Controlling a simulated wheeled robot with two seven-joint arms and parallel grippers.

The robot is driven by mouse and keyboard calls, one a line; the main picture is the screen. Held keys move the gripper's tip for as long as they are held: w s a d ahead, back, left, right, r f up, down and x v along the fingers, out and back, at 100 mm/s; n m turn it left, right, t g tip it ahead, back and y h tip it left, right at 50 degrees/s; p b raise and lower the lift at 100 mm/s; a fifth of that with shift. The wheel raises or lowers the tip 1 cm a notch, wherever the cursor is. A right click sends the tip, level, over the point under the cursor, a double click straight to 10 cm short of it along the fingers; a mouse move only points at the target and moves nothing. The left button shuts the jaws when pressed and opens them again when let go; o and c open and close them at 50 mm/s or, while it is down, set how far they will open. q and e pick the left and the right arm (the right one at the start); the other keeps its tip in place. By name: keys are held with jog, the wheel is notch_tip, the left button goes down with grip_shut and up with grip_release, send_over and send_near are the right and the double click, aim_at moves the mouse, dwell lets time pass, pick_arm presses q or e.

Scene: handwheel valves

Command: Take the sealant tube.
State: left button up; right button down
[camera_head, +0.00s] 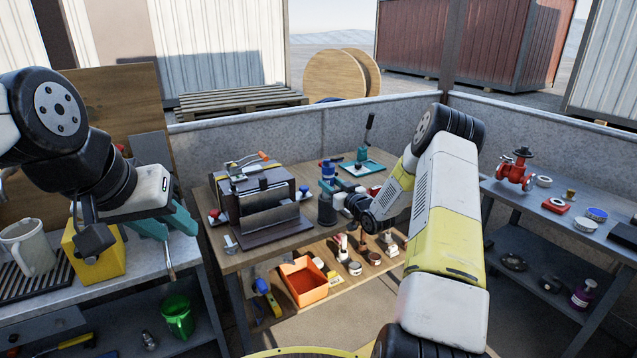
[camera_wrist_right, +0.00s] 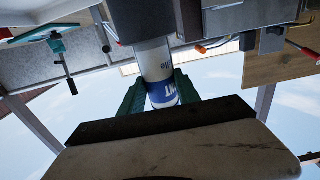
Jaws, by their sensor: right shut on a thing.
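The sealant tube (camera_head: 326,166) is white and blue and stands upright in the head view, at the front of the middle bench. Its lower part goes into a dark cylindrical holder (camera_head: 327,213). In the right wrist view, which is upside down, the tube (camera_wrist_right: 156,62) shows its printed label between the teal fingers. My right gripper (camera_head: 328,186) is shut on the tube. My left gripper (camera_head: 172,222) is over the left bench, away from the tube; its finger gap cannot be made out.
A dark machine (camera_head: 262,200) stands left of the tube on the middle bench (camera_head: 222,180). A teal tray with an upright handle (camera_head: 362,165) is behind. An orange bin (camera_head: 304,280) and several small items sit on the lower shelf. A red valve (camera_head: 514,168) is on the right bench.

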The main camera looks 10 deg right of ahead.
jog(key=shift+r, duration=6.1)
